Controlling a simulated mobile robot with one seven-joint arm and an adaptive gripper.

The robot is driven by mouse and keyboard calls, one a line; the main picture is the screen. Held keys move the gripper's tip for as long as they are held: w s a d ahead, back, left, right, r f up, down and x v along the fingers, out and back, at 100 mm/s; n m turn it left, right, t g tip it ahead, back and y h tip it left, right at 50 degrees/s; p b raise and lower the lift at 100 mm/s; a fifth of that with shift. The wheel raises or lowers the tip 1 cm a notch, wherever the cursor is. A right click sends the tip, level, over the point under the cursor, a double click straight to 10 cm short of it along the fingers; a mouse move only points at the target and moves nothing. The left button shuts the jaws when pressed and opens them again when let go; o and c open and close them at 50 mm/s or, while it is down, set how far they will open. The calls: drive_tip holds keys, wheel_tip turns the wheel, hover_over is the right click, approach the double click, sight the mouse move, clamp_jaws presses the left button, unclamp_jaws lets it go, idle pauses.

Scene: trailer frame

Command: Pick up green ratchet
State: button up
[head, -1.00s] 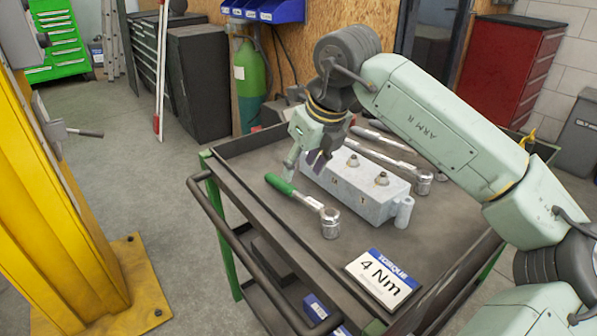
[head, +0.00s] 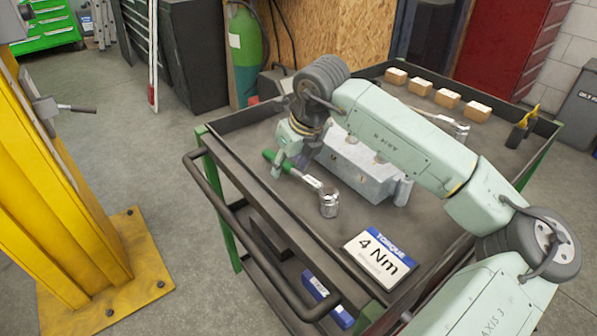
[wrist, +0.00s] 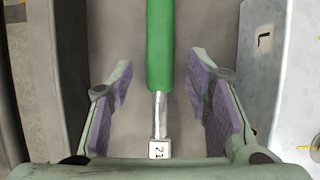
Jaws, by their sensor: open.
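The green ratchet (head: 303,176) lies on the dark top of the cart, with its green handle to the left and its silver socket head (head: 328,203) to the right. In the wrist view its green handle (wrist: 160,45) and silver shaft run down the middle of the picture. My gripper (head: 293,170) is low over the ratchet, partly hiding it in the head view. In the wrist view my gripper (wrist: 162,105) is open, with a purple-padded finger on each side of the ratchet and clear gaps to it. Nothing is held.
A grey metal block (head: 365,170) stands just right of the ratchet; its side (wrist: 260,70) is close to my right finger. The cart's raised rim (wrist: 35,80) is on the left. A "4 Nm" sign (head: 380,254) lies at the front. Wooden blocks (head: 420,86) line the back.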

drive_tip(key=shift+w+a+f, duration=0.15)
drive_tip(key=shift+f, duration=0.25)
drive_tip(key=shift+c, duration=0.2)
clamp_jaws()
idle(0.5)
